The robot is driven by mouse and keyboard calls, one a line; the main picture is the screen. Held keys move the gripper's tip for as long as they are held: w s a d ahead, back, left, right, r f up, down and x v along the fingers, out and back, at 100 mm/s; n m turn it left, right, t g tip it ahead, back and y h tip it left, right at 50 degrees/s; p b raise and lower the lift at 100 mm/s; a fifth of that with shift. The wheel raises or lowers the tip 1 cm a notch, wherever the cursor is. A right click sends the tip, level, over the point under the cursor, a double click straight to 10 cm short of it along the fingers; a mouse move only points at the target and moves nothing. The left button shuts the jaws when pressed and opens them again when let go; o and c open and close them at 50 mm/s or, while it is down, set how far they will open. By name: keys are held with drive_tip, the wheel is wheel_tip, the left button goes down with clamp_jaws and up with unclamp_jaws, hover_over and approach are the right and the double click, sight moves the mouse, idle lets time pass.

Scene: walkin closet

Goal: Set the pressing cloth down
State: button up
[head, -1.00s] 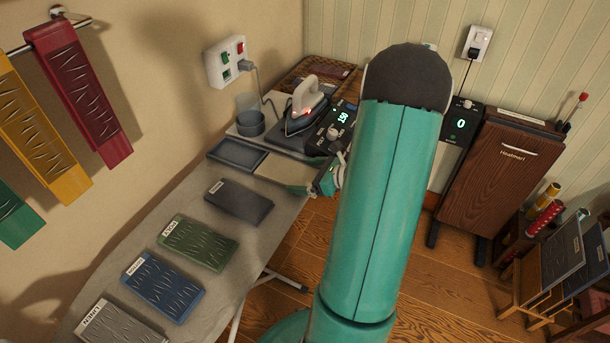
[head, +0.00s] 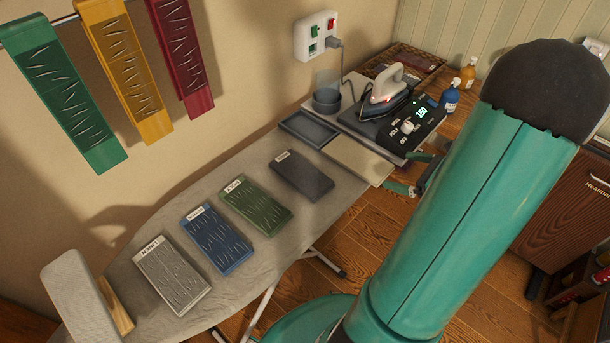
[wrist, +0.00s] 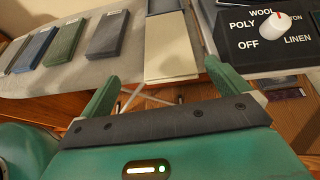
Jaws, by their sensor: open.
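The pressing cloth (head: 358,160) appears to be the flat cream piece lying between the shallow dark tray (head: 308,130) and my gripper, at the far end of the ironing board (head: 230,165). In the wrist view the cream cloth (wrist: 172,58) lies flat beyond and between my fingers. My gripper (head: 411,173) is open and empty, just off the cloth's near right edge. Its two green fingers show spread apart in the wrist view (wrist: 160,74). My arm hides part of the gripper in the head view.
An iron (head: 385,88) stands behind the cloth beside a dial control box (head: 408,128). Several labelled fabric pads, including a green one (head: 256,205), line the board. Bottles (head: 450,97) stand at the back. Wooden floor (head: 350,235) is open right of the board.

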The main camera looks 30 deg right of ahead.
drive_tip(key=w+a+r+n+g+y, duration=0.1)
drive_tip(key=w+a+r+n+g, duration=0.25)
drive_tip(key=a+n, duration=0.5)
drive_tip(key=w+a+r+n+g+y, duration=0.15)
drive_tip(key=a+r+n+g, duration=0.35)
drive_tip(key=a, duration=0.7)
drive_tip(key=s+a+r+n+t+h, duration=0.1)
drive_tip(key=s+a+r+n+h, duration=0.1)
drive_tip(key=a+n, duration=0.5)
drive_tip(key=s+a+r+n+h, duration=0.3)
drive_tip(key=a+r+n, duration=0.3)
drive_tip(key=n, duration=0.5)
drive_tip(key=shift+a+r+t+h, duration=0.35)
drive_tip(key=shift+a+h, duration=0.3)
drive_tip(key=shift+h, duration=0.2)
drive_tip(key=shift+s+n, duration=0.15)
drive_tip(key=shift+n, duration=0.1)
drive_tip(key=shift+c, duration=0.2)
